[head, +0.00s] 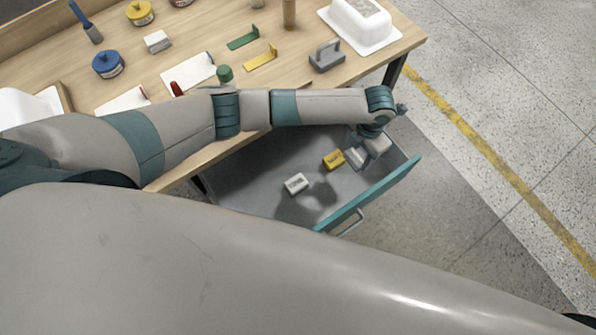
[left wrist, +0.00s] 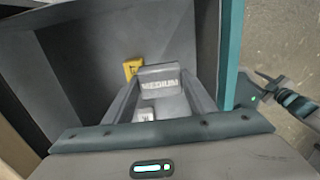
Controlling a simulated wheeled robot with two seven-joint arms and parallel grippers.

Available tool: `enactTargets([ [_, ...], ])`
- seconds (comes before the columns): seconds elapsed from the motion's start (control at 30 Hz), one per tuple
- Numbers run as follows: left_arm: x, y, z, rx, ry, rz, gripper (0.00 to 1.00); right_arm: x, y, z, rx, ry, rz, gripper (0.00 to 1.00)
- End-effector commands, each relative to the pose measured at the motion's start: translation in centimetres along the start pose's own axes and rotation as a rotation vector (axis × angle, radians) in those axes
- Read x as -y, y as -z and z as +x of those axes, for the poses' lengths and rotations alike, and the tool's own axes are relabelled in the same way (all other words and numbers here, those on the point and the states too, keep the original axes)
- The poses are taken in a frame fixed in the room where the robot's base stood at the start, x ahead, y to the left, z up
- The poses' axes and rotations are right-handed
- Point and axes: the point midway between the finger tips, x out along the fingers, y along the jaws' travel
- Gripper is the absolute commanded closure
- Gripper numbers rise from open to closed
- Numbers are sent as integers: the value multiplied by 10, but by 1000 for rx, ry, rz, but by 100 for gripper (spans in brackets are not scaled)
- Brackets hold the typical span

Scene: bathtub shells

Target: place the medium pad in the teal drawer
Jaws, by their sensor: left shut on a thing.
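The medium pad (left wrist: 160,72) is a grey block with the word MEDIUM on its face. In the left wrist view it is between the fingers of my left gripper (left wrist: 162,92), which is shut on it. In the head view my left gripper (head: 362,153) hangs over the open teal drawer (head: 385,190), near its right end. The drawer has a grey inside and a teal front. A yellow block (head: 333,159) and a white block (head: 296,183) lie on its floor. I cannot tell whether the pad touches the floor.
The drawer floor has free room around the blocks. A grey part of my body fills the foreground.

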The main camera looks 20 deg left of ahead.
Motion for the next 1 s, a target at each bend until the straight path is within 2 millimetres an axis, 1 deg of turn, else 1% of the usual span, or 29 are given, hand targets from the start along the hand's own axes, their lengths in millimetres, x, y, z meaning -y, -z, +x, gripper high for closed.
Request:
enactTargets([
  [0.13, -2, 5, 3, -1, 0, -2, 70, -1, 0, 0, 0, -1, -1, 69],
  [0.27, -7, 17, 11, -2, 1, -3, 70, -2, 0, -1, 0, -1, -1, 69],
  [0.7, -37, 91, 59, -3, 0, -3, 70, -1, -1, 7, 0, -1, -1, 69],
  [0.83, -42, 103, 68, -1, 0, -3, 70, 0, 1, 10, -3, 0, 0, 69],
  [1.0, -44, 108, 70, 1, 1, -2, 70, 2, 4, 10, -11, 2, 1, 69],
])
